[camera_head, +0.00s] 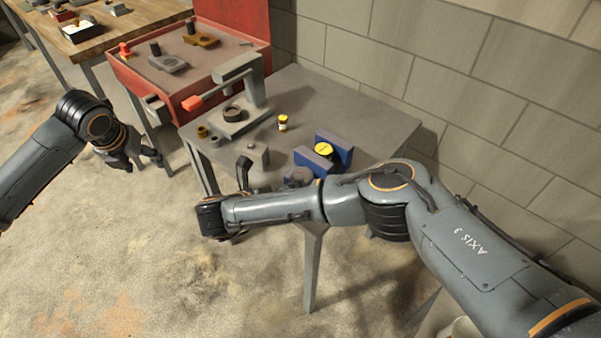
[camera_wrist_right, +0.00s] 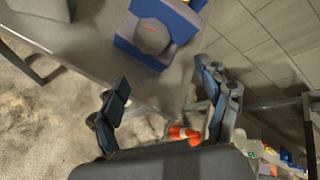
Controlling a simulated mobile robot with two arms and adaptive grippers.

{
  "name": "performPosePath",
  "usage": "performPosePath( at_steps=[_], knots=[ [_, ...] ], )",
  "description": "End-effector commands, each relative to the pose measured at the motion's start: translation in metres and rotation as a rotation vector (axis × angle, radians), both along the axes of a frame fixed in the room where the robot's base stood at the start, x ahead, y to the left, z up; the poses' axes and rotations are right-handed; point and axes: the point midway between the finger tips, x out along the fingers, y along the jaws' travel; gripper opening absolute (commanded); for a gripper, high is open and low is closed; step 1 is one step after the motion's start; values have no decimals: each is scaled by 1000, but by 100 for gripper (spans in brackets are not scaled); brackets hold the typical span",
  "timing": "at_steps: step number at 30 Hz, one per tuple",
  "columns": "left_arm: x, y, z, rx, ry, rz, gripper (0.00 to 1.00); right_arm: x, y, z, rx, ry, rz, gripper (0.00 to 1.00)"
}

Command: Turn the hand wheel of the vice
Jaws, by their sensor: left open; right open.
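The blue vice (camera_head: 344,150) stands on the grey metal table, with a yellow round piece (camera_head: 323,149) between its blue jaws. In the right wrist view the blue vice (camera_wrist_right: 178,18) is at the top, beyond the fingertips. My left gripper (camera_head: 143,158) is open and empty over the floor, left of the table.
A red bench (camera_head: 205,68) stands behind left. Block wall (camera_head: 450,80) bounds the right. An orange cone (camera_wrist_right: 182,132) shows below.

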Motion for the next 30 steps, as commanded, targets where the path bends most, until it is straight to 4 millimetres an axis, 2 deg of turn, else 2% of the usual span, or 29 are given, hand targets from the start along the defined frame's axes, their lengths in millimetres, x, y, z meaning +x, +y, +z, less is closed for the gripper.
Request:
performPosePath(
  at_steps=[15, 24, 30],
  knots=[
    [0, 0, 0, 0, 0, 0, 59, 23, -19, 17, -459, 643, 558, 76],
    [0, 0, 0, 0, 0, 0, 59, 34, -22, 34, -676, 919, 990, 76],
    [0, 0, 0, 0, 0, 0, 59, 41, -22, 49, -818, 1039, 1312, 76]
  ],
)
